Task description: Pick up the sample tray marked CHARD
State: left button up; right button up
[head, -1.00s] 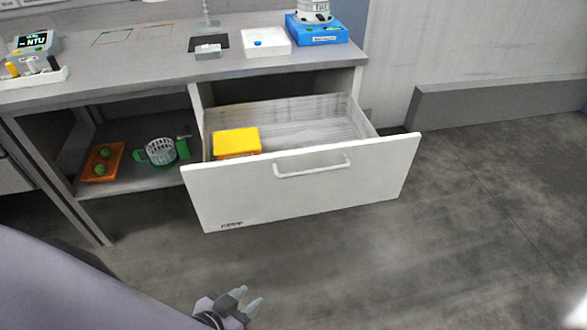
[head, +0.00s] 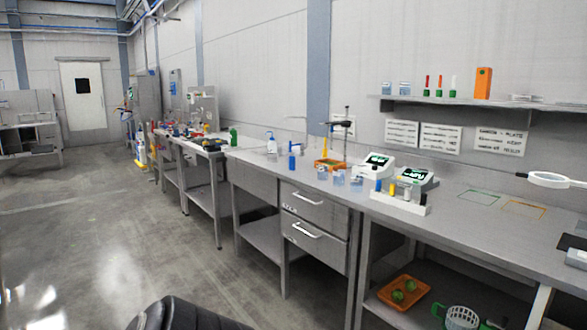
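An orange tray (head: 386,296) holding green round items sits on the lower shelf under the bench at the bottom right. Neither of my grippers is in view.
A white basket with green handles (head: 462,318) stands beside the lower tray. The bench (head: 470,215) carries instruments, a vial rack (head: 400,202) and a magnifier (head: 556,180). Two closed drawers (head: 316,209) face the aisle. The floor (head: 110,240) at left is clear.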

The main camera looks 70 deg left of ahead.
aim_at(333, 164)
jog(key=u, duration=2.2)
